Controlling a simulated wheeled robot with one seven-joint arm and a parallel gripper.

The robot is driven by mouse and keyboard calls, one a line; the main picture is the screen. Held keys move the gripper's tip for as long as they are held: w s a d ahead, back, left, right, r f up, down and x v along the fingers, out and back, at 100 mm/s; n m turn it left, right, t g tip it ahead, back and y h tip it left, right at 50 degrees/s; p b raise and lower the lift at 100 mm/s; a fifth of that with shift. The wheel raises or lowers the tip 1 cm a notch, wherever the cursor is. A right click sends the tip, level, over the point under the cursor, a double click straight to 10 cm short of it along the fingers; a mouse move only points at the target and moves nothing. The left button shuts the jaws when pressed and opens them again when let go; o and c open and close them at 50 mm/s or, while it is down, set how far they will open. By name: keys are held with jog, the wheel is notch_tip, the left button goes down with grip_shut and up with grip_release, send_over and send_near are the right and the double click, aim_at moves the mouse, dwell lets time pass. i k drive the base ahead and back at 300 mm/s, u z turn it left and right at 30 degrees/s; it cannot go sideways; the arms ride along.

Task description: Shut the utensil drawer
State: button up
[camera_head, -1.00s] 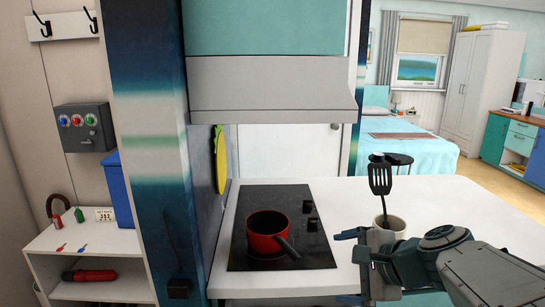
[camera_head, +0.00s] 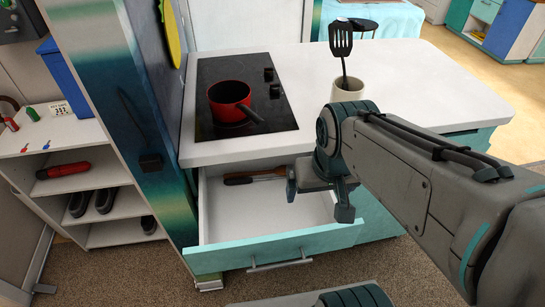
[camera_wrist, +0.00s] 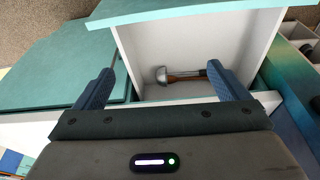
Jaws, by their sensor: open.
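The utensil drawer (camera_head: 268,251) is pulled well out below the counter, with a teal front, a grey bar handle (camera_head: 280,264) and pale inner walls. A utensil with a brown handle (camera_head: 255,177) lies at its back; the wrist view shows it as a metal-headed ladle (camera_wrist: 162,75). My gripper (camera_head: 318,199) is open and empty, above the drawer's right part. In the wrist view my gripper (camera_wrist: 162,78) has its fingers spread apart, with the drawer (camera_wrist: 200,40) beyond and between them. I cannot tell whether a finger touches the drawer.
The white counter (camera_head: 400,90) carries a black hob (camera_head: 265,118) with a red pot (camera_head: 230,97), and a cup (camera_head: 347,92) holding a black slotted turner (camera_head: 341,45). A blue-green pillar (camera_head: 165,190) stands left of the drawer. Carpet (camera_head: 235,287) lies in front.

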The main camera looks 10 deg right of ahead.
aim_at(254, 224)
jog(key=u, duration=2.2)
jog(key=k, duration=0.9)
jog(key=z, duration=2)
